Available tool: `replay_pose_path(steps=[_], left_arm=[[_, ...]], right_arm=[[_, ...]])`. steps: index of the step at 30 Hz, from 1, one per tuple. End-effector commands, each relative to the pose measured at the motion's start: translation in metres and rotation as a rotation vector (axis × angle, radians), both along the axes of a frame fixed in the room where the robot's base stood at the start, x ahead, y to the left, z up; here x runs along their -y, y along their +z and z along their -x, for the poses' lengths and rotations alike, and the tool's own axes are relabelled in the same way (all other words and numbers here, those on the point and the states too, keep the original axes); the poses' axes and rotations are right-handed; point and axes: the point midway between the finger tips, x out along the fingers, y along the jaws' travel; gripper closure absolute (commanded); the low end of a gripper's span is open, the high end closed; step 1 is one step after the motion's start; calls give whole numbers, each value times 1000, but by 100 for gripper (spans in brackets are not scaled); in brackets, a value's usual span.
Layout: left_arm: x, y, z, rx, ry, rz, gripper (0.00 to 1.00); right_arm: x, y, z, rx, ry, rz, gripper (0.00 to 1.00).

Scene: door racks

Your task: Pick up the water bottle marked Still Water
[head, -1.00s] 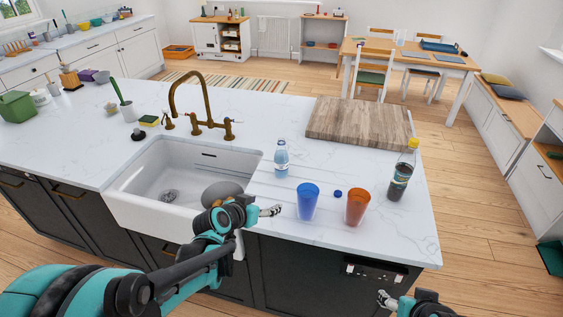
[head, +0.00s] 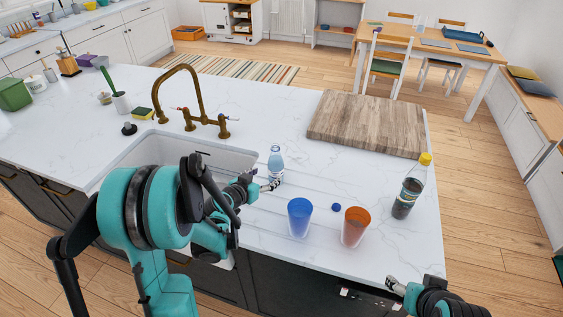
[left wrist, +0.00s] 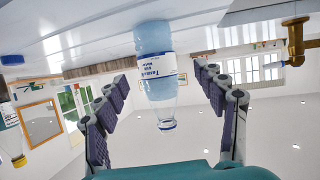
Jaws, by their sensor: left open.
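The water bottle (head: 275,161) is clear with a blue tint and a white label. It stands upright on the white counter just right of the sink. In the left wrist view the bottle (left wrist: 157,70) appears upside down, between the spread fingers; the label is too small to read fully. My left gripper (head: 270,186) is open, close in front of the bottle; its two fingers (left wrist: 165,105) flank the bottle in the wrist view, with gaps on both sides. My right gripper (head: 394,283) is low at the counter's front edge, far from the bottle; its finger opening is too small to tell.
A blue cup (head: 299,217), an orange cup (head: 355,226) and a blue cap (head: 336,208) are to the right of the bottle. A dark bottle with a yellow cap (head: 408,192) stands farther right. A wooden board (head: 368,122) lies behind. The brass faucet (head: 190,100) rises behind the sink.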

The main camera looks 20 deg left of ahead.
Motion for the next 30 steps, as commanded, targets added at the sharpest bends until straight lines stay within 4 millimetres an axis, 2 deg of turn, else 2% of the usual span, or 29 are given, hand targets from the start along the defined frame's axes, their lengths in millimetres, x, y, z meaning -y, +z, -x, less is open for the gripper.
replay_pose_path(steps=[10, 17, 24, 25, 26, 30], left_arm=[[9, -12, -33, 0, -2, 0, 30], [17, -22, -65, 0, -2, 0, 30], [17, -23, -70, 0, -1, 0, 30], [17, -23, -70, 0, 0, 0, 32], [17, -23, -70, 0, -1, 0, 40], [17, -23, -69, 0, -1, 0, 77]], right_arm=[[0, -9, 0, 0, 0, 0, 33], [0, -18, 0, 0, 0, 0, 33], [0, -18, 0, 0, 0, 0, 33], [0, -18, 0, 0, 0, 0, 33], [0, -18, 0, 0, 0, 0, 33], [0, -18, 0, 0, 0, 0, 33]])
